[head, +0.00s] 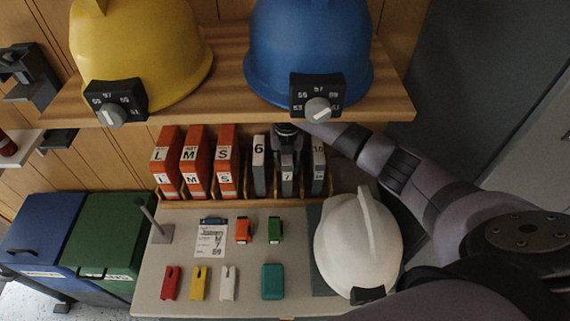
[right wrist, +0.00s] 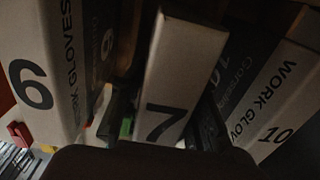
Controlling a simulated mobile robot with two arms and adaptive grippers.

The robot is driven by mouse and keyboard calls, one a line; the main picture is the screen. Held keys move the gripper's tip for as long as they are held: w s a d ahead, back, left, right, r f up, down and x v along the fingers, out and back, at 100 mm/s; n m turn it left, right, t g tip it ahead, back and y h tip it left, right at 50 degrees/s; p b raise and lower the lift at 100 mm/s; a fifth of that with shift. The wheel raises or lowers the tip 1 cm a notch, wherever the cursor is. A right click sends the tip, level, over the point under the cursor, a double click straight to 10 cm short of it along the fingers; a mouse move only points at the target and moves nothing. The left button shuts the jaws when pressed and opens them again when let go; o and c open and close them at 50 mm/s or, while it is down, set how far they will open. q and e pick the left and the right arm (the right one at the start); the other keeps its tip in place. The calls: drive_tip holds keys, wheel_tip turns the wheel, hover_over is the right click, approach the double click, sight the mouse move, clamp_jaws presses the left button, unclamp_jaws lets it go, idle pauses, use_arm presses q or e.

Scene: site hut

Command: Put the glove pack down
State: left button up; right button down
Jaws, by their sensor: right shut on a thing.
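The glove pack marked 7 (head: 287,179) stands upright in the rack row under the shelf, between the packs marked 6 (head: 260,170) and 10 (head: 318,172). My right gripper (head: 288,135) reaches in from the right below the shelf and is shut on the pack 7 near its top. In the right wrist view the pack 7 (right wrist: 180,75) is in the middle, with the pack 6 (right wrist: 38,70) at left and the pack 10 (right wrist: 275,105) at right. Whether its bottom rests on the rack is hidden. My left gripper is not in view.
The wooden shelf (head: 225,75) above carries a yellow helmet (head: 140,45) and a blue helmet (head: 308,50). Orange packs L, M and S (head: 195,165) stand left. A white helmet (head: 355,240) and several small items are on the counter (head: 200,305) in front.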

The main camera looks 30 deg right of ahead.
drive_tip(key=shift+d+f, duration=0.2)
drive_tip(key=shift+d, duration=0.15)
drive_tip(key=c, duration=1.5)
unclamp_jaws()
drive_tip(key=shift+d, duration=0.2)
drive_tip(key=shift+o, duration=0.7)
drive_tip(key=shift+a, duration=0.1)
drive_tip(key=shift+o, duration=0.7)
drive_tip(key=shift+a, duration=0.15)
wheel_tip(320, 180, up, 7)
drive_tip(key=b, duration=0.2)
drive_tip(key=shift+b, duration=0.3)
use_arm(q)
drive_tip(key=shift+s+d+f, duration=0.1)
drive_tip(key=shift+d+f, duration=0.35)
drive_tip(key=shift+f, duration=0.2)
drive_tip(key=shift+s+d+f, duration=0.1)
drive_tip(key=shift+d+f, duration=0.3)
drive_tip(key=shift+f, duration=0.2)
use_arm(e)
drive_tip(key=shift+r, duration=0.4)
